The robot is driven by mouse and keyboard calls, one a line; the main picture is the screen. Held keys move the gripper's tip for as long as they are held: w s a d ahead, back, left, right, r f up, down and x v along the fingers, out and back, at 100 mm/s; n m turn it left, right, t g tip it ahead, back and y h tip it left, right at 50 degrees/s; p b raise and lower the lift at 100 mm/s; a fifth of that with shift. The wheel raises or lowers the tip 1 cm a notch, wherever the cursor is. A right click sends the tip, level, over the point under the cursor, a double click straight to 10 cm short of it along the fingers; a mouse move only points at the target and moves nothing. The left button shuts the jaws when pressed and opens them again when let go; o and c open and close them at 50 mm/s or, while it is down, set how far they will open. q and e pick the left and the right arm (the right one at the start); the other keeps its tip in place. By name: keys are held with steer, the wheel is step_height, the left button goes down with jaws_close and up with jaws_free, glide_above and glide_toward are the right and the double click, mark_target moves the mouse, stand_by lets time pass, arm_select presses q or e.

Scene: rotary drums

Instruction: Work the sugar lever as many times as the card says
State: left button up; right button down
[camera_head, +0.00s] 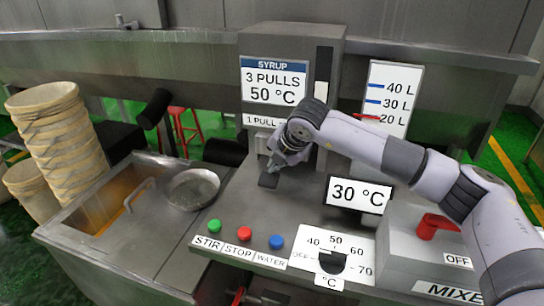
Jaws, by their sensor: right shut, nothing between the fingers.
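The card (274,80) on the grey dispenser box (290,40) reads "SYRUP, 3 PULLS, 50 °C". A smaller label (260,121) below it begins "1 PULL"; my right arm hides the rest. My right gripper (271,168) is shut and empty, low in front of the dispenser box. A small dark flat piece (268,181) shows at its tip; I cannot tell whether it is the lever's end or part of the gripper. The rest of the sugar lever is not clearly visible behind my wrist. My left gripper is not in view.
A 30 °C display (358,194), a temperature dial (332,262), green, red and blue buttons (245,233) and a red switch handle (437,226) surround the arm. A metal pan (192,188) and stacked buckets (60,140) stand left. A litre gauge (393,96) stands behind.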

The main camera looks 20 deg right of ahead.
steer(key=shift+f, duration=0.1)
step_height(320, 180, up, 6)
steer(key=w+p, duration=0.1)
steer(key=shift+w+d+p, duration=0.2)
steer(key=shift+d+p, duration=0.2)
steer(key=shift+d, duration=0.05)
stand_by(0.5)
steer(key=shift+r, duration=0.2)
steer(key=r, duration=0.1)
steer(key=r+p, duration=0.1)
steer(key=r, duration=0.1)
steer(key=w+r+p, duration=0.1)
steer(key=shift+d+r, duration=0.35)
steer(key=shift+f, duration=0.1)
stand_by(0.4)
